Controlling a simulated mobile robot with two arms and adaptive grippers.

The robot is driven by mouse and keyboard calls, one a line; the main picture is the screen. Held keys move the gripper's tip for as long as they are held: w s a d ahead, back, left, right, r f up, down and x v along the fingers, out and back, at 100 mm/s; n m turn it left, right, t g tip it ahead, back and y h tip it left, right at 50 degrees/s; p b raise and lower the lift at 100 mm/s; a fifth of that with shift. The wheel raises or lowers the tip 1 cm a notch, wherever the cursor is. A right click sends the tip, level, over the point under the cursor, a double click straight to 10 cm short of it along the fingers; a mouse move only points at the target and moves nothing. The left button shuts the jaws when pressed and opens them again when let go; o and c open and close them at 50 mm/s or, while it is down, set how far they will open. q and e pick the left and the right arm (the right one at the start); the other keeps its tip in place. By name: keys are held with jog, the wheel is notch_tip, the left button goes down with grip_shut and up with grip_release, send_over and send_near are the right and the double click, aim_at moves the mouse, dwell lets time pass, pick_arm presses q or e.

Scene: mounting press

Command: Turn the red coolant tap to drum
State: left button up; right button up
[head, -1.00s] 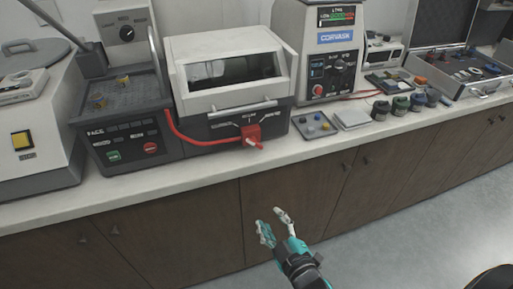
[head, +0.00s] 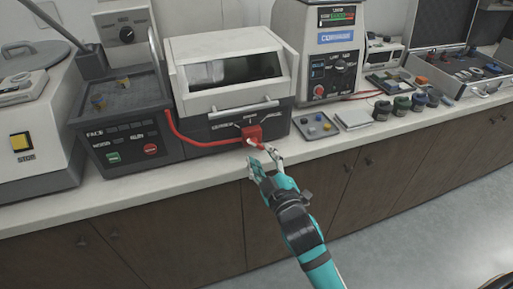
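The red coolant tap (head: 252,132) sits on the dark front of the white-lidded machine (head: 222,75), below its bar handle. A red hose runs from it to the left. Printed labels fan out around the tap, too small to read surely. The tap's lever points down and to the right, partly hidden by my fingers. My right gripper (head: 264,160) is just in front of the tap, its fingers apart, one by the lever. I cannot tell whether it touches the lever. My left gripper is not in view.
A machine with green and red buttons (head: 120,140) stands to the left. The counter's front strip (head: 150,190) is clear.

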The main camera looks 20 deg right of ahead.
aim_at(256, 146)
jog(key=w+b, duration=0.1)
jog(key=w, duration=0.4)
jog(key=shift+a, duration=0.1)
jog(key=shift+s, duration=0.1)
grip_shut()
